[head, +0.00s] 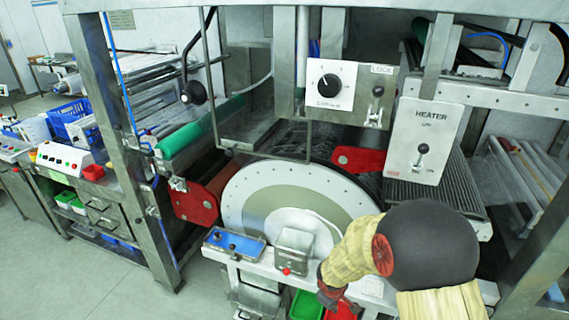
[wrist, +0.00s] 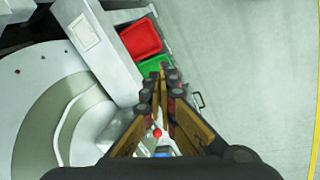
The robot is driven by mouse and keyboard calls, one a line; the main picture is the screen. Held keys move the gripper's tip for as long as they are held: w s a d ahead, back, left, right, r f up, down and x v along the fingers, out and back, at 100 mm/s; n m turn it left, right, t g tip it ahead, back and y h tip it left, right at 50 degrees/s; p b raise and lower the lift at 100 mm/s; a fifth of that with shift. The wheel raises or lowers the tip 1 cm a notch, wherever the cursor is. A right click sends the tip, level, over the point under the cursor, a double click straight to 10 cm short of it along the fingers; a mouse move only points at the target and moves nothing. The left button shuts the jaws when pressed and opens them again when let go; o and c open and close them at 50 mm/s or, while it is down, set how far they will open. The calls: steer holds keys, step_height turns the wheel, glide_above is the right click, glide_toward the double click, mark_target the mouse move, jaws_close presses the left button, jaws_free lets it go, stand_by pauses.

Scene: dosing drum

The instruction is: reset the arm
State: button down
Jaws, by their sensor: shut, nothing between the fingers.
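My arm reaches in from the lower right of the head view, its tan and black links bent in front of the dosing drum (head: 262,190). My gripper (head: 327,292) points down at the front of the small machine bench and is empty. In the wrist view the two fingers of my gripper (wrist: 165,84) come together at their tips, over the edge of the bench and the floor. The drum's pale round face also shows at the left of the wrist view (wrist: 30,85). My arm hides the drum's lower right part.
A green bin (head: 305,306) and a red bin (wrist: 141,38) sit low nearby. The heater panel (head: 424,138) hangs above my arm. Open floor (wrist: 250,80) lies right in the wrist view.

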steer(key=s+d+r+m+t+b, duration=0.1)
steer(key=s+r+m+b, duration=0.2)
steer(key=s+r, duration=0.9)
steer(key=s+d+r+m+t+y+b, duration=0.1)
steer(key=s+r+m, duration=0.5)
steer(key=s+r, duration=0.6)
step_height(320, 180, up, 4)
steer(key=shift+d+r+t+y+b, duration=0.3)
steer(key=shift+d+t+b, duration=0.1)
steer(key=shift+d+b, duration=0.4)
